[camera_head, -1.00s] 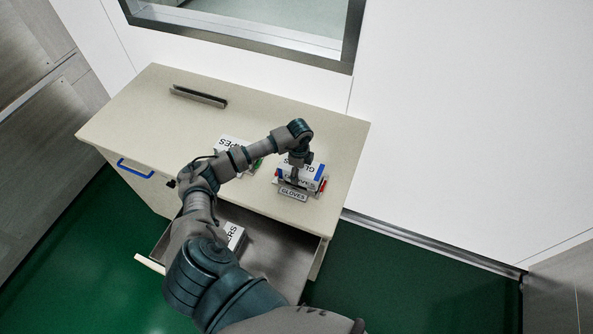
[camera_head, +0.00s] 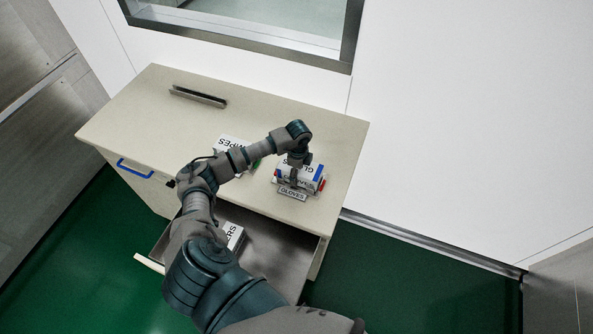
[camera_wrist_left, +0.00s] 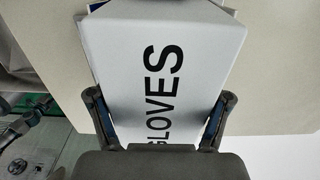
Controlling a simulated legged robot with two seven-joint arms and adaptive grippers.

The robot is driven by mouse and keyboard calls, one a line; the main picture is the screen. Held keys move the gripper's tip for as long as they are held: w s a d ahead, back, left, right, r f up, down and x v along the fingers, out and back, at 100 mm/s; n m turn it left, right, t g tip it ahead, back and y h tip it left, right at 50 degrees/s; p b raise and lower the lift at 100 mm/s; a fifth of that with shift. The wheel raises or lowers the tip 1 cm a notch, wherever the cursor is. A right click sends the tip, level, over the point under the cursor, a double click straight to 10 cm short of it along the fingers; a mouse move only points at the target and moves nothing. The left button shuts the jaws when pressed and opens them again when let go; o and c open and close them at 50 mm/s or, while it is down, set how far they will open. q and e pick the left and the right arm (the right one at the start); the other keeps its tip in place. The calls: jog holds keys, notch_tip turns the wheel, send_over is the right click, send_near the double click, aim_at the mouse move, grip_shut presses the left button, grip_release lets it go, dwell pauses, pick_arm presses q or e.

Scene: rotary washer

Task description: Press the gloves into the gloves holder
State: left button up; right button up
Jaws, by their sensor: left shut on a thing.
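The gloves box (camera_head: 310,180) is white with blue and red ends and sits at the right part of the cabinet top, at the gloves holder. The holder's GLOVES label (camera_head: 292,193) faces the front edge; the rest of the holder is mostly hidden under the box. My left gripper (camera_head: 297,172) comes down on the box from above. In the left wrist view the gloves box (camera_wrist_left: 170,60) fills the middle, and the two fingers (camera_wrist_left: 160,128) are shut on its sides. I cannot tell whether the box is fully seated. My right gripper is not in view.
The cabinet top (camera_head: 160,110) carries a white wipes box (camera_head: 233,143), partly behind my arm, and an empty dark slotted holder (camera_head: 198,96) at the back left. An open drawer (camera_head: 275,250) below holds a white box (camera_head: 233,236). A wall and window stand behind.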

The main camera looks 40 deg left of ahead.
pick_arm(q)
jog(key=shift+d+f, duration=0.25)
jog(key=shift+f, duration=0.05)
dwell(0.5)
jog(key=o, duration=1.7)
jog(key=shift+w+d+r, duration=0.1)
jog(key=shift+r, duration=0.1)
notch_tip(320, 180, up, 11)
jog(key=shift+r, duration=0.1)
jog(key=shift+d+r, duration=0.1)
jog(key=shift+r, duration=0.2)
